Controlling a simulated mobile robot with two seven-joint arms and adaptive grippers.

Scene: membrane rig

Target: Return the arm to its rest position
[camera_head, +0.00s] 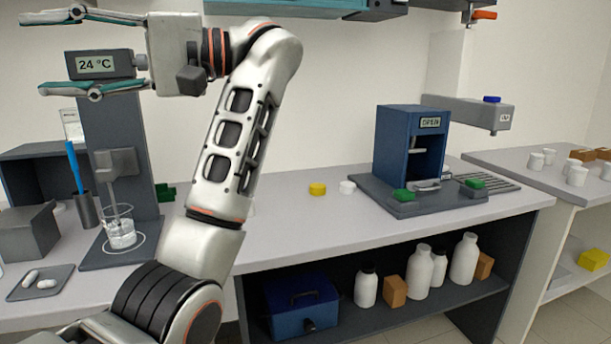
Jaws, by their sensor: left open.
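My left arm rises from the bottom left, bends at the top and points its gripper to the left. My left gripper (32,54) is open and empty, with its fingers spread one above the other. It is raised above the bench, around the display reading 24 °C (97,65); the lower finger passes in front of the stirrer stand (120,125). I cannot tell how far the fingers are from the display. My right gripper is not in view.
A glass beaker (120,232) stands on the stirrer base below the gripper. A small tray (40,284) holds white pieces at the left. The blue membrane rig (396,150) is marked OPEN. The bench middle (300,225) is mostly clear. Bottles (465,260) stand on the lower shelf.

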